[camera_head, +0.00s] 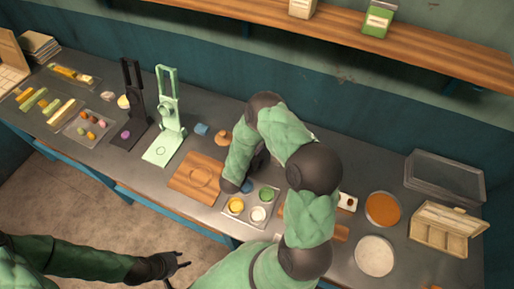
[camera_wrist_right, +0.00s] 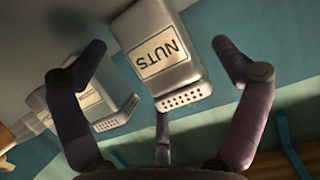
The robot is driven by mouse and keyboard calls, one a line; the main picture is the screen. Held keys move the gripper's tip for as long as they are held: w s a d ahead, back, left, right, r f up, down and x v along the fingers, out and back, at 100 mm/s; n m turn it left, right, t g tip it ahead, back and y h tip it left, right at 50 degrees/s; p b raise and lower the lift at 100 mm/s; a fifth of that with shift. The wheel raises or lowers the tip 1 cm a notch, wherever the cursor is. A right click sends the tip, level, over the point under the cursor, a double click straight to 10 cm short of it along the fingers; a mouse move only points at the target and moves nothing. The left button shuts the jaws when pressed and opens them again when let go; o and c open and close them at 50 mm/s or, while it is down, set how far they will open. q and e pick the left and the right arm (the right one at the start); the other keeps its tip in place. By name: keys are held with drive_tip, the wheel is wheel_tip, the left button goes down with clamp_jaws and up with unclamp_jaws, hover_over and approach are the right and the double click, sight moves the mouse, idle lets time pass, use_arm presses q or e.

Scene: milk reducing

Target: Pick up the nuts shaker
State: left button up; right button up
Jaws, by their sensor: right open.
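The nuts shaker (camera_wrist_right: 162,55) is a pale grey box with a "NUTS" label and a perforated end. In the right wrist view it lies between the spread fingers of my right gripper (camera_wrist_right: 160,46), with gaps visible on both sides. A second, similar shaker (camera_wrist_right: 88,100) is partly hidden behind the left finger; its label is not readable. In the head view my right arm hides its own gripper, and I cannot make out the nuts shaker there. My left gripper (camera_head: 183,262) is open and empty at the lower left, in front of the counter.
Beside my right arm are a wooden board (camera_head: 194,180) and a tray (camera_head: 248,221) of small bowls. A green stand (camera_head: 167,125) and a black stand (camera_head: 133,110) rise further left. At the right are round orange (camera_head: 382,209) and white (camera_head: 375,256) dishes and a wooden box (camera_head: 440,238).

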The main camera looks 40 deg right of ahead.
drive_tip(key=c, duration=1.3)
drive_tip(key=shift+c, duration=0.2)
